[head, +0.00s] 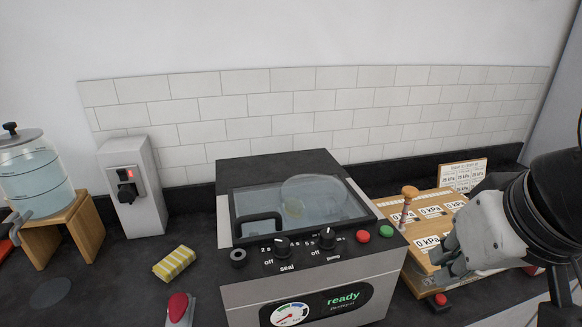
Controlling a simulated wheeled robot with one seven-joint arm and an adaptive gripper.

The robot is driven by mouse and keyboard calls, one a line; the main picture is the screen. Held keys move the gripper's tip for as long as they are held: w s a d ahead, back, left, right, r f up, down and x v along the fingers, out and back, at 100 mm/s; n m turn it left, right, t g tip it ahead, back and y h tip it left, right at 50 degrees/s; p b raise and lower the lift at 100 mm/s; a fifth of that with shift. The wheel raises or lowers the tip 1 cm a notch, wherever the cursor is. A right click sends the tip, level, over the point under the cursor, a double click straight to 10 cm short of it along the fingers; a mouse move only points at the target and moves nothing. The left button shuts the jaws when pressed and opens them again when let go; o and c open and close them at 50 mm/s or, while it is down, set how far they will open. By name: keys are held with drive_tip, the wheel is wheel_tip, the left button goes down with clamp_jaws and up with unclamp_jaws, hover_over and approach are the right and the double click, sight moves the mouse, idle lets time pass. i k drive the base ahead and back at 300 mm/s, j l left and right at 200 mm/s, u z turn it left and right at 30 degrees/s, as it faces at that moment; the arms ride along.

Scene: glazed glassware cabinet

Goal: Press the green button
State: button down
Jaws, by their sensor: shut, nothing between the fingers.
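The green button (386,231) is a small round knob on the sloped front panel of the steel machine (255,294), at the panel's right end. A red button (363,237) sits just left of it. My gripper (440,266) is shut and empty at the right of the head view. Its fingers point left and appear in front of the wooden board, to the right of and below the green button in the picture. A gap shows between the fingertips and the button. Nothing hides the button.
The machine has a clear lid (300,203), two black dials and a display (317,308) reading "ready". The wooden board (395,208) carries kPa labels and a wooden-topped peg. A red push-button box (440,302), a yellow striped sponge (175,262) and a water tank (34,178) stand around.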

sight(386, 231)
drive_tip(key=u, duration=1.6)
drive_tip(key=k+l, duration=0.25)
drive_tip(key=l, duration=0.2)
drive_tip(key=k+l, duration=0.25)
drive_tip(key=l, duration=0.15)
drive_tip(key=k+l, duration=0.25)
drive_tip(key=l, duration=0.2)
